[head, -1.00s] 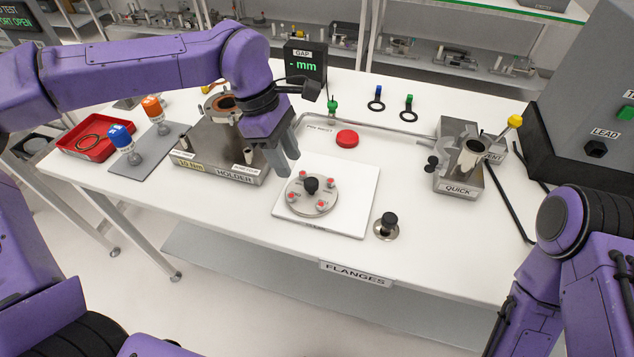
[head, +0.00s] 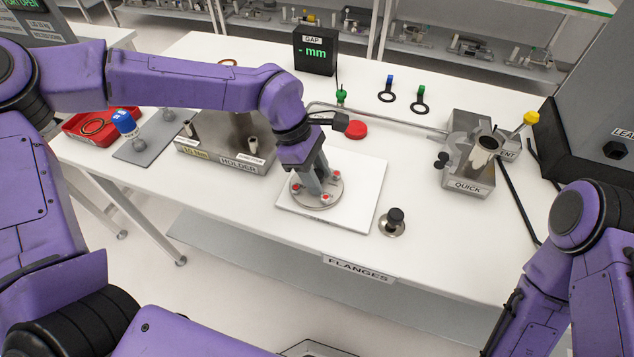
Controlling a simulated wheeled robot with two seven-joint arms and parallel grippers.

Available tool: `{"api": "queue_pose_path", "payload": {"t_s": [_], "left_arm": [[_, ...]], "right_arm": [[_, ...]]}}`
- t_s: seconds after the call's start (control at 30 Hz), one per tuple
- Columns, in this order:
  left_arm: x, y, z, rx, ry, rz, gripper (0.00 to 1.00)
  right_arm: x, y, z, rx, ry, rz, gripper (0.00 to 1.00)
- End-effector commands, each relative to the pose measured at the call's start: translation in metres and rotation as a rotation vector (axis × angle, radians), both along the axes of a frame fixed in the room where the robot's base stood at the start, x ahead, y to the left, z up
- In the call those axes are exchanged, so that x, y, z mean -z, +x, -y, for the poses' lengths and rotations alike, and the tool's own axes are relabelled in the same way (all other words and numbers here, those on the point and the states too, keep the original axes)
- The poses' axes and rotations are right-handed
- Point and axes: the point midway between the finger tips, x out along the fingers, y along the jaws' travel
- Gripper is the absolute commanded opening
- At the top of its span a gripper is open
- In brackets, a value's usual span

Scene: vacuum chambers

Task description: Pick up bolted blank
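The bolted blank, a round grey metal disc with red-capped bolts (head: 331,197), lies on a white square mat (head: 362,194) on the table. My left gripper (head: 318,188) points down over the middle of the disc, with its fingers at the black knob's place. The knob is hidden behind the gripper, so I cannot tell whether the fingers are shut on it. The disc appears to rest flat on the mat. My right arm shows at the right edge, but its gripper is out of view.
A small disc with a black knob (head: 393,221) stands right of the mat. The HOLDER block (head: 222,157) is at left and the QUICK fixture (head: 468,172) at right. A red button (head: 354,129) and a bent tube lie behind the mat.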

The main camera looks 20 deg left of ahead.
Motion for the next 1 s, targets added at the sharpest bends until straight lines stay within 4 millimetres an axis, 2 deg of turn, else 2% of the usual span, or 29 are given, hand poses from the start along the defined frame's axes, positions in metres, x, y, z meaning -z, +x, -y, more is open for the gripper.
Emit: {"api": "queue_pose_path", "payload": {"t_s": [0.07,0.1,0.17,0.2,1.0], "left_arm": [[0.0000,0.0000,-0.0001,0.000,0.000,0.000,0.36],[0.0000,0.0000,-0.0001,0.000,0.000,0.000,0.23],[-0.0001,0.0000,-0.0001,0.000,0.000,0.000,0.04],[0.0000,0.0000,-0.0002,0.000,0.000,0.000,0.00],[-0.0004,0.0002,-0.0006,-0.001,0.001,0.000,0.00]], "right_arm": [[0.0003,-0.0001,0.0000,0.000,0.000,0.000,0.43],[0.0003,-0.0001,0.0000,0.000,0.000,0.000,0.43],[0.0003,-0.0001,0.0000,0.000,0.000,0.000,0.43],[0.0003,0.0000,-0.0001,0.000,0.000,0.000,0.43],[0.0001,-0.0001,0.0000,0.000,0.000,0.000,0.43]]}}
